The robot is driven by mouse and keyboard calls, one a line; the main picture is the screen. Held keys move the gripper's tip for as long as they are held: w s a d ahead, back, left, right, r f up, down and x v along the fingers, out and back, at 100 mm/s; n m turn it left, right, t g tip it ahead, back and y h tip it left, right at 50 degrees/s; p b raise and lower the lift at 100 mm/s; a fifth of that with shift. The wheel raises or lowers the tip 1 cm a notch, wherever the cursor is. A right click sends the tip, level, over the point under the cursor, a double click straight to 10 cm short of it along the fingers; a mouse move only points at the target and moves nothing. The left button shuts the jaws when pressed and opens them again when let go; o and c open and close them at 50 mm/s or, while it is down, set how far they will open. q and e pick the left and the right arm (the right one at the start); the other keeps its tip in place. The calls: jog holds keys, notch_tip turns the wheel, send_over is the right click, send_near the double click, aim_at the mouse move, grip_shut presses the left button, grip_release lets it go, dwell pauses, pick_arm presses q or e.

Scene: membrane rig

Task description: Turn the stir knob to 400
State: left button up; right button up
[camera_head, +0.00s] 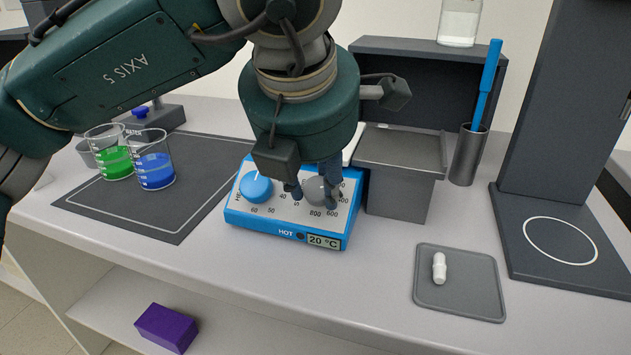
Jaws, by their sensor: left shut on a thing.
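The stirring hotplate (285,222) is a blue unit with a white sloped front, a "20 °C" display and a "HOT" label. Its stir knob (316,191) is the grey one on the right, with printed numbers such as 600 and 800 around it. My left gripper (318,186) reaches down from above and is shut on the grey knob. The fingers and wrist hide part of the knob and its dial, so I cannot read its setting. A blue knob (256,187) sits on the left of the panel, free of the gripper. My right gripper is not in view.
Beakers with green (117,163) and blue (156,171) liquid stand on a dark mat (190,212) at left. A grey box (400,165) and a holder (467,158) with a blue pen-like tool are close at right. A white stir bar (439,268) lies on a tray (470,297).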

pick_arm(q)
jog(key=shift+s+f+m, duration=0.15)
jog(key=shift+f+m, duration=0.05)
jog(key=shift+m, duration=2)
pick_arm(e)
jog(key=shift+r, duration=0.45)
pick_arm(q)
jog(key=o, duration=1.1)
jog(key=shift+o, duration=0.2)
jog(key=shift+r, duration=0.1)
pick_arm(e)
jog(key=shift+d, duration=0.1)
